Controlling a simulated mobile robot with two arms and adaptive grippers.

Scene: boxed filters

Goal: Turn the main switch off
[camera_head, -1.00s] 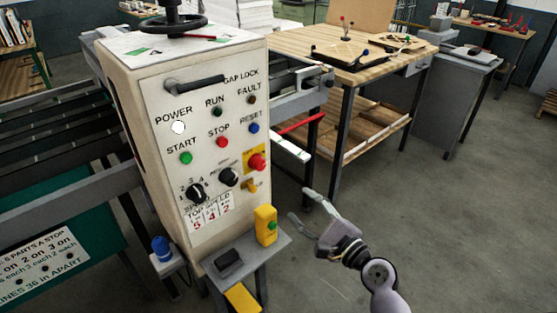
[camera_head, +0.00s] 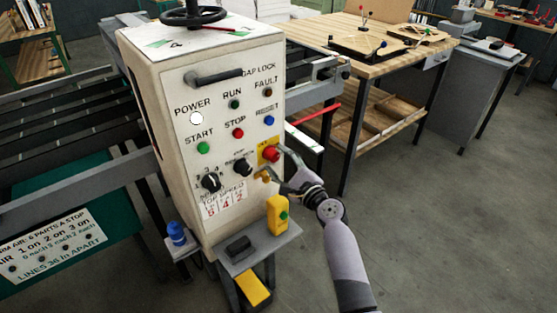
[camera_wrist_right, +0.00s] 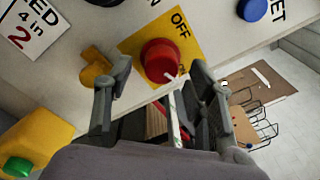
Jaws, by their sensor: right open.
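A red knob (camera_head: 270,154) sits on a yellow plate (camera_head: 262,147) at the right side of the control panel's front. In the right wrist view the red knob (camera_wrist_right: 160,60) shows large, and its yellow plate (camera_wrist_right: 178,37) reads "OFF". My right gripper (camera_head: 274,165) is open at the panel's right edge, beside the knob. In the wrist view my right gripper's (camera_wrist_right: 160,75) fingers stand on either side of the knob; I cannot tell whether they touch it. A yellow lever (camera_wrist_right: 95,68) is close to the left finger. My left gripper is not in view.
The white control cabinet (camera_head: 160,120) carries several other buttons and two black dials (camera_head: 211,182). A yellow box with a green button (camera_head: 278,215) stands on a small shelf (camera_head: 262,246) below. A wooden workbench (camera_head: 330,37) stands behind. Floor at the right is clear.

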